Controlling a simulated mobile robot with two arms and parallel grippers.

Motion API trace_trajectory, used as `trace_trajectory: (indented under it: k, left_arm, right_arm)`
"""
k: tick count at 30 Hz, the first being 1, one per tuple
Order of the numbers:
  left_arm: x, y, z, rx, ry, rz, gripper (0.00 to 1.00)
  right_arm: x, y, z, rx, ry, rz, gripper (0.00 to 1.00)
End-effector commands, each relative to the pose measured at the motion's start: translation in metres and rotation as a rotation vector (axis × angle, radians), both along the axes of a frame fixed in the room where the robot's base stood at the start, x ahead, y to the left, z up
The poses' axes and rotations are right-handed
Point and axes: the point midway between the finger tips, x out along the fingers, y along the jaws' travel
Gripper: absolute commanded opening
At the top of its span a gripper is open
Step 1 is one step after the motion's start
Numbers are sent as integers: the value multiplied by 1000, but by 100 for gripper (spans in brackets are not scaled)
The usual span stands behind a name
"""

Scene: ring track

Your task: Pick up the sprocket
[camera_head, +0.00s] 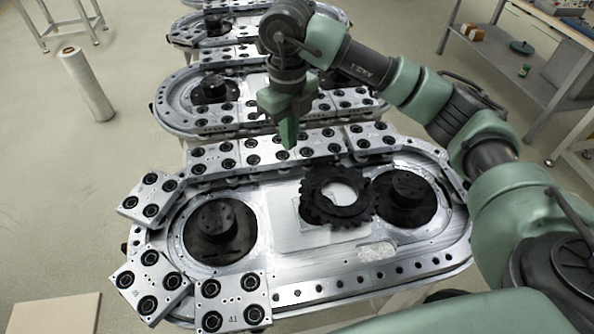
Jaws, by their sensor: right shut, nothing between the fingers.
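The black toothed sprocket (313,207) lies on the near ring track (284,269), between its two round black hubs. It rests close to the right hub (407,188) and partly over a pale rectangular patch; whether it touches the hub I cannot tell. My right gripper (289,140) comes in from the right and points down. Its green fingers are shut with nothing in them. It is above the far edge of the near track, up and left of the sprocket in the picture and apart from it. My left gripper is not in view.
Numbered carriage plates line the track: one row (262,151) behind, several at the left and front, such as plate 41 (233,289). The left hub (219,227) stands up. More ring tracks lie behind. A workbench (519,62) is at the upper right, a white roll (87,85) at the left.

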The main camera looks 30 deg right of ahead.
Motion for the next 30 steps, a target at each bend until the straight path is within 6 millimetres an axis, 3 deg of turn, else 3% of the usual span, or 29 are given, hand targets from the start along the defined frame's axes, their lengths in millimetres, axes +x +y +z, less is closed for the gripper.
trace_trajectory:
  k: [5, 9, 18, 24, 30]
  left_arm:
    - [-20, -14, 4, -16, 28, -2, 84]
    - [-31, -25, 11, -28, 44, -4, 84]
    - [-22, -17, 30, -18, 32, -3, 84]
    - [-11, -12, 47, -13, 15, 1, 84]
    - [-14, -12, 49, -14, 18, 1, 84]
  right_arm:
    - [-1, 0, -14, -1, 5, -7, 0]
    - [-1, -1, -40, -1, 7, -6, 0]
    - [-4, -2, -100, -2, 5, -5, 0]
    - [-31, -12, -97, -2, 2, -4, 0]
    - [-39, -14, -99, 0, 1, -4, 0]
